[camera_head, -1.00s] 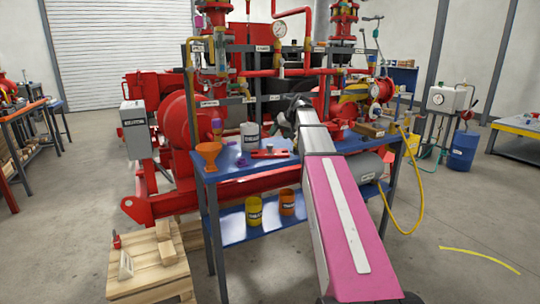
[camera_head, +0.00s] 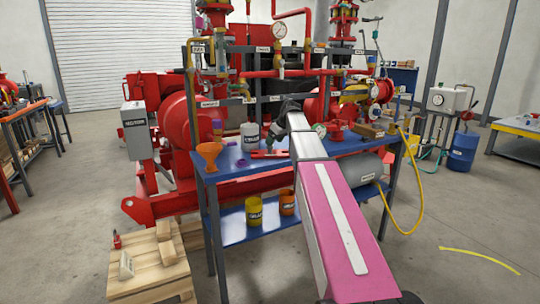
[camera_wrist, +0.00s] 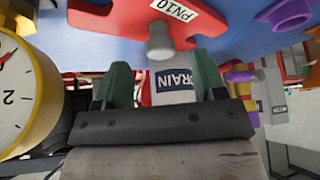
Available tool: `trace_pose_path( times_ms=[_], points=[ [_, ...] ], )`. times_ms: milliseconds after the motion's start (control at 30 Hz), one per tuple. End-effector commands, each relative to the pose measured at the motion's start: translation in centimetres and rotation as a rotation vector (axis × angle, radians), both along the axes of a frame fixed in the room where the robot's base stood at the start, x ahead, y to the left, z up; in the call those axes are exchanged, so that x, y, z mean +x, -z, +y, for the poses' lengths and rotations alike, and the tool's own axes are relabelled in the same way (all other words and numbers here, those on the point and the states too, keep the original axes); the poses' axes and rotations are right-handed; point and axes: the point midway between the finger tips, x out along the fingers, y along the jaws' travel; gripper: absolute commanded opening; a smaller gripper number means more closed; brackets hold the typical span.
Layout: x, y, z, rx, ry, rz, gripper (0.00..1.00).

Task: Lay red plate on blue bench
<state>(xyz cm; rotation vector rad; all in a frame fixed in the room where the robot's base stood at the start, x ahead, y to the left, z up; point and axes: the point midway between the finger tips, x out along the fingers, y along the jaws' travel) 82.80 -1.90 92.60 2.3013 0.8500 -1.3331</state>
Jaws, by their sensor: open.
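The red plate (camera_head: 268,154), with a white PN10 label and a grey knob, lies on the blue bench (camera_head: 235,177) near its front edge. In the wrist view the plate (camera_wrist: 122,18) is at the top against the blue bench top (camera_wrist: 230,28). My gripper (camera_wrist: 162,75) is open; its two green fingers stand apart on either side of the line to the knob. The knob appears just beyond the fingertips, with no visible contact. In the head view my gripper (camera_head: 271,140) is small and close to the plate.
An orange funnel (camera_head: 209,155), a white can (camera_head: 250,135) and purple pieces stand left on the bench. A round gauge (camera_wrist: 14,95) is close beside my gripper. A wooden block (camera_head: 368,130) lies at right. Yellow (camera_head: 254,212) and orange (camera_head: 287,203) cans stand on the lower shelf.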

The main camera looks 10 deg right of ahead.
Motion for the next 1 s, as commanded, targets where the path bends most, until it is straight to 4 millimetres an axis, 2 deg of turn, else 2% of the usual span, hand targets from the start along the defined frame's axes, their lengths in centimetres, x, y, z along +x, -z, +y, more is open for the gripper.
trace_pose_path(
  times_ms=[400, 633, 667, 833, 1000],
  points=[
    [2.1, 4.0, 1.8, 0.000, 0.001, 0.000, 0.64],
    [2.2, 4.1, 1.9, 0.000, 0.001, 0.000, 0.64],
    [2.2, 4.1, 1.9, 0.000, 0.001, 0.000, 0.58],
    [2.2, 4.1, 1.9, 0.000, 0.001, 0.000, 0.02],
    [2.2, 4.0, 1.9, 0.001, 0.001, -0.002, 0.00]
  ],
)
